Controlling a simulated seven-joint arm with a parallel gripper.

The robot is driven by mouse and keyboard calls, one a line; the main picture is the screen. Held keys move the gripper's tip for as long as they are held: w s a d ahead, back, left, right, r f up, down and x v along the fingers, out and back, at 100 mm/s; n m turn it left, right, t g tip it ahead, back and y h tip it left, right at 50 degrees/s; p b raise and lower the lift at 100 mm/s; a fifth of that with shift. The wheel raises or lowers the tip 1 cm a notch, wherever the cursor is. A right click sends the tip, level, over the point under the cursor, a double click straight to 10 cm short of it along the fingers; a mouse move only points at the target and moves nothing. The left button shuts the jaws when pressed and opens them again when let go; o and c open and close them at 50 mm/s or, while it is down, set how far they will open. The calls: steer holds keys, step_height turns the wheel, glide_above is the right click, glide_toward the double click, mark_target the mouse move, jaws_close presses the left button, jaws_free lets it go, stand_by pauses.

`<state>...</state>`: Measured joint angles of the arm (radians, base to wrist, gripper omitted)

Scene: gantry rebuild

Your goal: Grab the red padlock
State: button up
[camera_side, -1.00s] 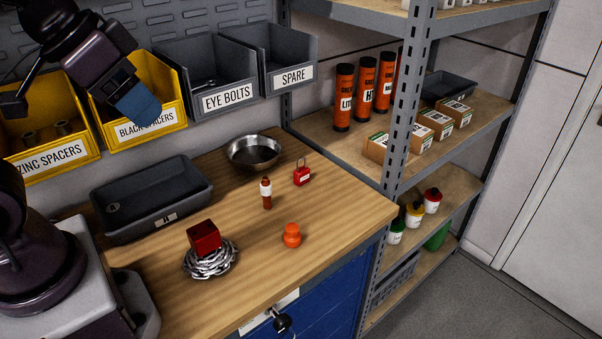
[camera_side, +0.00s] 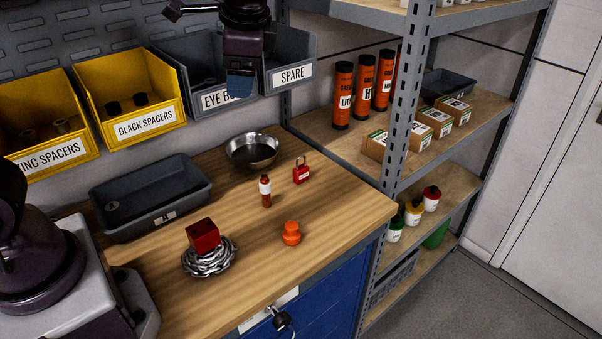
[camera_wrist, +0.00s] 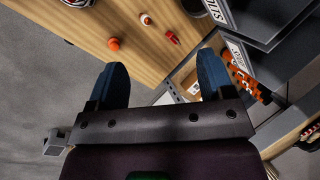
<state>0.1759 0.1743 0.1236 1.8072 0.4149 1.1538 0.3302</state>
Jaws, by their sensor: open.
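The red padlock (camera_side: 301,175) stands on the wooden bench near its back right part, with its shackle up. It also shows small in the wrist view (camera_wrist: 172,38), beyond my fingers. My gripper (camera_side: 240,86) is high in front of the eye bolts bin, above and to the left of the padlock in the side view. In the wrist view my two blue fingers (camera_wrist: 162,82) are spread wide with nothing between them.
Near the padlock are a small red-brown bottle (camera_side: 265,191), an orange knob-shaped piece (camera_side: 291,233) and a metal bowl (camera_side: 234,161). A red block (camera_side: 203,236) sits on a coiled chain (camera_side: 208,262). A grey tray (camera_side: 190,203) lies left. A shelf post (camera_side: 397,140) rises right.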

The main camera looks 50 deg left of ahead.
steer(key=w+f+m+g+y, duration=0.2)
steer(key=w+f+m+y, duration=0.5)
steer(key=w+f, duration=0.75)
steer(key=m+t+y, duration=0.5)
steer(key=m+y, duration=0.1)
steer(key=m, duration=0.1)
glide_toward(298, 159)
steer(key=shift+w+d+f, duration=0.3)
steer(key=shift+f, duration=0.15)
steer(key=shift+w+d+f, duration=0.25)
steer(key=shift+w+f, duration=0.05)
steer(key=shift+f, duration=0.15)
steer(key=shift+a+f+m, duration=0.1)
steer(key=shift+a+m, duration=0.15)
steer(key=shift+m, duration=0.05)
steer(key=x, duration=1.2)
steer(key=shift+a, duration=0.15)
